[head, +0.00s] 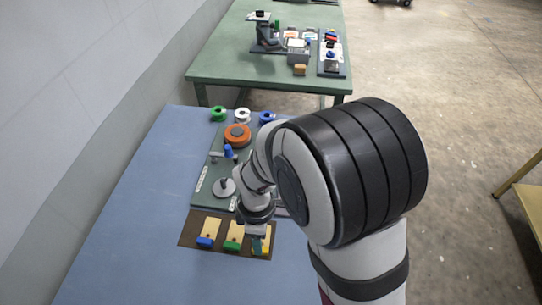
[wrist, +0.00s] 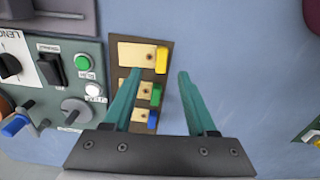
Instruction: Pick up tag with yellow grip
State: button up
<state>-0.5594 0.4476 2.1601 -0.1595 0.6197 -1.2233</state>
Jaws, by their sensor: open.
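The tag with the yellow grip (wrist: 161,60) lies at the far end of a brown board (wrist: 124,72) in the wrist view. It has a pale wooden plate. My gripper (wrist: 160,72) is open, with its two teal fingers apart. The yellow grip shows between the fingertips and a little beyond them; I cannot tell the height gap. In the head view my gripper (head: 257,232) is over the right end of the board (head: 190,233) and partly hides the yellow tag (head: 267,243).
Tags with a green grip (wrist: 156,94) and a blue grip (wrist: 152,119) lie in the same row. A control panel (wrist: 76,82) with knobs, a switch and buttons stands beside the board. Blue tabletop (head: 130,220) is clear to the left. A green table (head: 220,60) stands behind.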

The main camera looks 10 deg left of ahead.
aim_at(266, 242)
jog(key=f, duration=0.6)
jog(key=shift+s+a+f, duration=0.1)
jog(key=shift+s+a, duration=0.05)
jog(key=shift+a, duration=0.05)
grip_shut()
